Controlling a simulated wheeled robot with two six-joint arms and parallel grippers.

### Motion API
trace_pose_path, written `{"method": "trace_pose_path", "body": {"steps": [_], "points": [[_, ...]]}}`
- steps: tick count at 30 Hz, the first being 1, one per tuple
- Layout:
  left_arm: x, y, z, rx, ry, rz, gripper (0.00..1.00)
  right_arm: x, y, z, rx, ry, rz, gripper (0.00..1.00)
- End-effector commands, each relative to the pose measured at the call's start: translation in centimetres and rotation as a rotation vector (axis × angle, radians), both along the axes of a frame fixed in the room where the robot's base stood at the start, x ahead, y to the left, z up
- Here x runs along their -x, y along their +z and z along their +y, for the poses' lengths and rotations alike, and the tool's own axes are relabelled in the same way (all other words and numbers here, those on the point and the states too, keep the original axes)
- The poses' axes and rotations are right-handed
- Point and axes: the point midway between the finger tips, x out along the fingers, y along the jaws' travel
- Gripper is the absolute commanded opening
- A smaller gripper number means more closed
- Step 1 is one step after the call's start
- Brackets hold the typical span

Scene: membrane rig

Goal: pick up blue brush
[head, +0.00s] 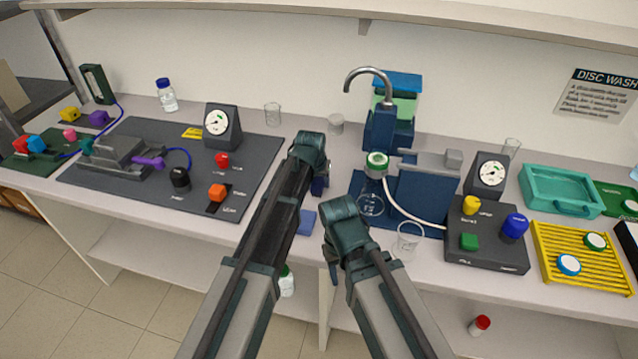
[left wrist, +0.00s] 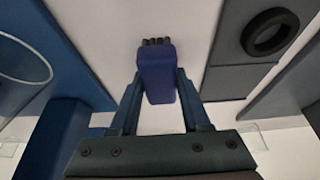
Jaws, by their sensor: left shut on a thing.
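The blue brush (left wrist: 158,75) shows in the left wrist view between the two fingers of my left gripper (left wrist: 160,100). My left gripper is shut on it, and its dark bristles point to the top of that view. In the head view my left gripper (head: 320,184) is partly hidden behind its own arm, over the middle of the bench. A small blue patch (head: 307,222) shows beside that arm; I cannot tell whether it is part of the brush. My right gripper (head: 334,270) is at the bench's front edge, mostly hidden by its wrist.
A dark mat (head: 250,185) with a gauge (head: 220,125) and knobs lies left. A blue stand with a tap (head: 368,75) is right of centre. A glass beaker (head: 408,240) stands near my right arm. A yellow rack (head: 580,258) and teal tray (head: 558,190) are far right.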

Motion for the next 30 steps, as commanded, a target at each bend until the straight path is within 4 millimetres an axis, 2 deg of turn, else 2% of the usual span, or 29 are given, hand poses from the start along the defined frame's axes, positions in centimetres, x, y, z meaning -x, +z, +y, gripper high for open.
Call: {"method": "trace_pose_path", "body": {"steps": [11, 21, 23, 30], "points": [[0.0, 1.1, 0.0, 0.000, 0.000, 0.000, 0.00, 0.0, 1.1, 0.0, 0.000, 0.000, 0.000, 0.50], [0.0, 4.3, 0.0, 0.000, 0.000, 0.000, 0.00, 0.0, 4.3, 0.0, 0.000, 0.000, 0.000, 0.50], [2.1, 3.8, 0.1, 0.000, -0.001, 0.000, 0.00, 0.0, 3.8, 0.0, 0.000, 0.000, 0.000, 0.50], [8.6, 4.4, 0.1, 0.000, -0.002, 0.000, 0.00, 0.0, 4.4, 0.0, 0.000, 0.000, 0.000, 0.50]]}}
